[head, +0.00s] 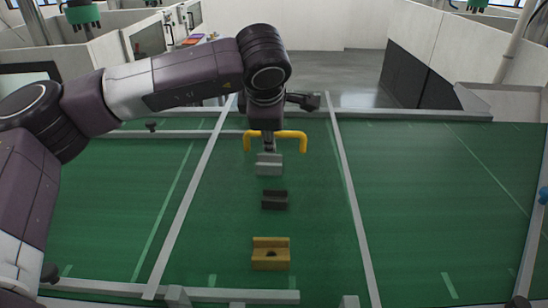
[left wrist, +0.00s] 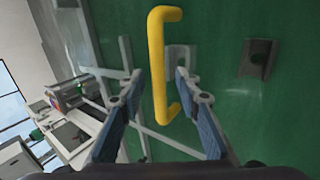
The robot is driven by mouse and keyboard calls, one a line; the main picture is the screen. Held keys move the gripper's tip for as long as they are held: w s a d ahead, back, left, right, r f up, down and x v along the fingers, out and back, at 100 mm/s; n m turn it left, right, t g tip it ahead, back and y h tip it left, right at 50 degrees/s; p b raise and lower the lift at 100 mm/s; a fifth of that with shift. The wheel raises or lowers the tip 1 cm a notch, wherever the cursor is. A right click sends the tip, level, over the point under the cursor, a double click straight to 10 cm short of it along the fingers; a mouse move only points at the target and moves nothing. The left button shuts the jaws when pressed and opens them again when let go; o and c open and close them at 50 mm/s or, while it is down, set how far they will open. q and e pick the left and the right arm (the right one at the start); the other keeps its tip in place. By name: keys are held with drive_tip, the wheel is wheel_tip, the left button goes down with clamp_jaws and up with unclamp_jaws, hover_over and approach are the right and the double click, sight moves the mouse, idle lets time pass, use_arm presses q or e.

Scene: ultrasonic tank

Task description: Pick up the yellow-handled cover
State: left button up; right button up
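The yellow handle (head: 292,134) of the cover is a bar with bent ends, near the far end of the middle green section in the head view. In the left wrist view the handle (left wrist: 157,60) runs upright between the two fingers. My left gripper (left wrist: 156,84) is open, with one blue-sided finger on each side of the bar and a gap to each. In the head view my left gripper (head: 268,145) is over the middle of the handle, partly hidden by its wrist. I cannot tell how far the cover extends. My right gripper is not in view.
A grey block (head: 269,168), a dark block (head: 274,204) and a tan block (head: 270,260) stand in a row nearer than the handle. Grey rails (head: 350,190) border the middle green section. The green area on the right (head: 430,190) is mostly clear.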

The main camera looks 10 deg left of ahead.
use_arm(q)
clamp_jaws()
drive_tip(key=shift+w+r, duration=0.1)
drive_tip(key=shift+r, duration=0.05)
drive_tip(key=shift+r, duration=0.1)
